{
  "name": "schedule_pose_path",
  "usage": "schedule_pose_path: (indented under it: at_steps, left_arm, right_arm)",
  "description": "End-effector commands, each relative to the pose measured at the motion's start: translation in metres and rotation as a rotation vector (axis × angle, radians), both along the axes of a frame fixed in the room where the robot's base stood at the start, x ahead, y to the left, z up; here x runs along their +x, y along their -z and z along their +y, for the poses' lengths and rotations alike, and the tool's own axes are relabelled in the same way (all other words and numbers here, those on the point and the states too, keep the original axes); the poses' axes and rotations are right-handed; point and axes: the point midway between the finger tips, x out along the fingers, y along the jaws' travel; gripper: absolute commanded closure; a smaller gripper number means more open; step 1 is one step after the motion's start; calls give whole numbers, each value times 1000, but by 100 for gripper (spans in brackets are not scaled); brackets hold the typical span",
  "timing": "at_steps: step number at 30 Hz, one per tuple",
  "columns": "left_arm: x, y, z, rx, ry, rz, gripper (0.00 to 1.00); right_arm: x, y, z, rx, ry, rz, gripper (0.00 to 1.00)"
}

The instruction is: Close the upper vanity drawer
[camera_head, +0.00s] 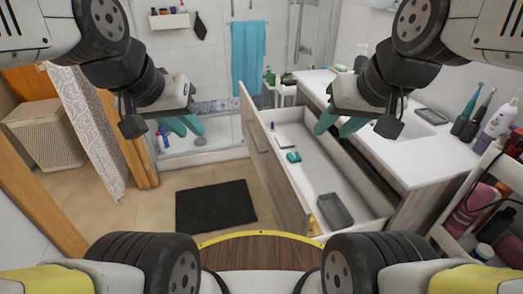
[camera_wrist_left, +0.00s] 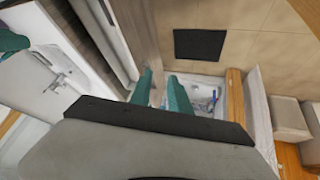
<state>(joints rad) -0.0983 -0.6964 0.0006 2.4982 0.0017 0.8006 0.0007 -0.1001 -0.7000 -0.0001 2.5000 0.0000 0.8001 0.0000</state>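The upper vanity drawer (camera_head: 280,170) is pulled out from the white-topped vanity (camera_head: 400,150), with its wood front facing left. Its white inside holds a grey tray (camera_head: 335,210), a small green item (camera_head: 293,157) and a white flat item (camera_head: 281,141). My left gripper (camera_head: 184,126) hangs left of the drawer front, apart from it. Its teal fingers are spread and empty, as they also show in the left wrist view (camera_wrist_left: 160,92). My right gripper (camera_head: 336,124) is above the drawer's far part near the counter edge; its teal fingers look apart, with nothing seen between them.
A black mat (camera_head: 216,206) lies on the clear tiled floor left of the drawer. Toothbrushes and bottles (camera_head: 500,118) stand on the counter's right. A shelf cart (camera_head: 475,210) with cosmetics is at the right. A laundry basket (camera_head: 45,135) stands at the left.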

Motion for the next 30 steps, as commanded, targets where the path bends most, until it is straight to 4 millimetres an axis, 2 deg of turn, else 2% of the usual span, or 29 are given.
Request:
schedule_pose_path:
  at_steps: [1,3,8,14,23,30]
  left_arm:
    - [3,1,0,-3,-5,12,89]
    - [10,3,-1,-13,-20,44,100]
    - [42,16,-6,-66,-86,186,100]
    - [93,50,-12,-179,-191,400,100]
    - [163,129,-17,-405,-357,714,100]
    - [206,210,-20,-639,-495,956,100]
  right_arm:
    - [0,0,0,0,0,0,61]
    - [0,0,0,0,0,0,61]
    - [0,0,0,0,0,0,61]
    - [0,0,0,0,0,0,61]
    - [0,0,0,0,0,0,61]
    - [0,0,0,0,0,0,61]
